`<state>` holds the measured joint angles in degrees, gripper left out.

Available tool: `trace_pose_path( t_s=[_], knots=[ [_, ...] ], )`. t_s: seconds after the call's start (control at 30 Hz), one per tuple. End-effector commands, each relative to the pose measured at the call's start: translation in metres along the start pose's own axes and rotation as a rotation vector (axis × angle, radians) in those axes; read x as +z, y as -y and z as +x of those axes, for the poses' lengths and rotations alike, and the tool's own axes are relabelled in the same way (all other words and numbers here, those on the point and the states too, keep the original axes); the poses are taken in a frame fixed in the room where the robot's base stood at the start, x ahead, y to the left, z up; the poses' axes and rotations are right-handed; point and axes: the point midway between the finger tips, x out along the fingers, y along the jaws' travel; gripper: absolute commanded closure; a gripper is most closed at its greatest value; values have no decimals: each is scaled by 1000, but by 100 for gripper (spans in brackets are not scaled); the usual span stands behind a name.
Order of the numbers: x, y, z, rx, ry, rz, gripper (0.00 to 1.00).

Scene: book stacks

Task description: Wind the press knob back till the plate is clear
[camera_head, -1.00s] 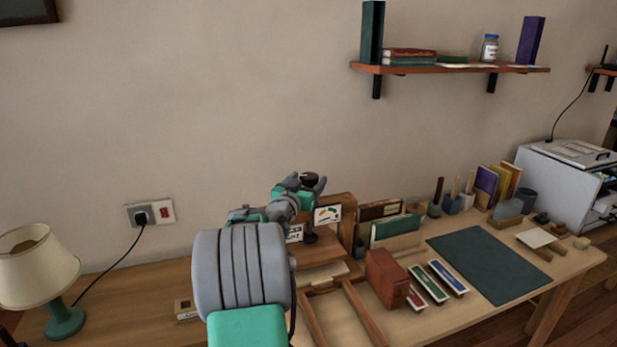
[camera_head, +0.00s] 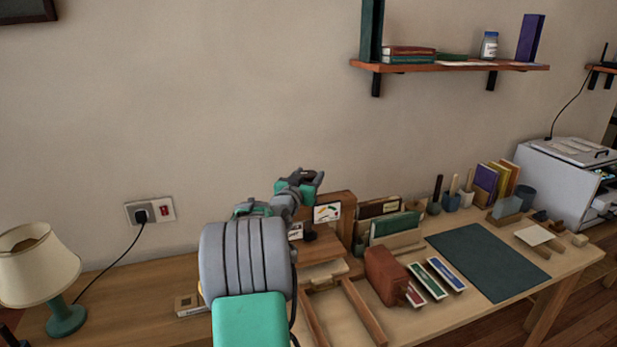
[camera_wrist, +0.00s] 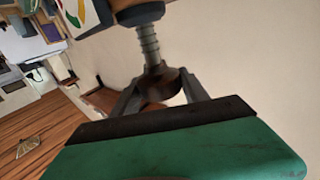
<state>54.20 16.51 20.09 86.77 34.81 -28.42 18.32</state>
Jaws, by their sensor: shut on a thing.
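The dark round press knob (camera_wrist: 158,84) sits between my gripper's two fingers in the wrist view, and the gripper (camera_wrist: 160,92) is shut on it. A threaded screw (camera_wrist: 149,46) runs from the knob to a dark collar on the press. In the head view my gripper (camera_head: 308,178) is at the top of the wooden press (camera_head: 338,202), against the wall side of the desk. A card with a coloured dial (camera_head: 327,213) is on the press front. My arm hides part of the press, and I cannot clearly make out the plate.
A brown box (camera_head: 384,275), narrow coloured boxes (camera_head: 428,281) and a dark mat (camera_head: 487,260) lie to the right. A wooden frame (camera_head: 362,312) is in front of the press. A lamp (camera_head: 38,265) stands at left. A shelf (camera_head: 450,67) hangs above right.

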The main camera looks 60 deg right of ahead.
Motion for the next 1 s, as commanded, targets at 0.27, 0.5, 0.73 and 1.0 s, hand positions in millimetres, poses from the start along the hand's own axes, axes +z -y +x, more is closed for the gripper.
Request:
trace_pose_path(
  t_s=[0.27, 0.5, 0.73, 1.0],
  knots=[
    [0, 0, 0, -1, 1, -1, 88],
    [0, -2, 0, -41, 0, 0, 88],
    [1, -4, 0, -165, -1, 1, 88],
    [9, -7, 2, -395, -1, -2, 88]
  ],
)
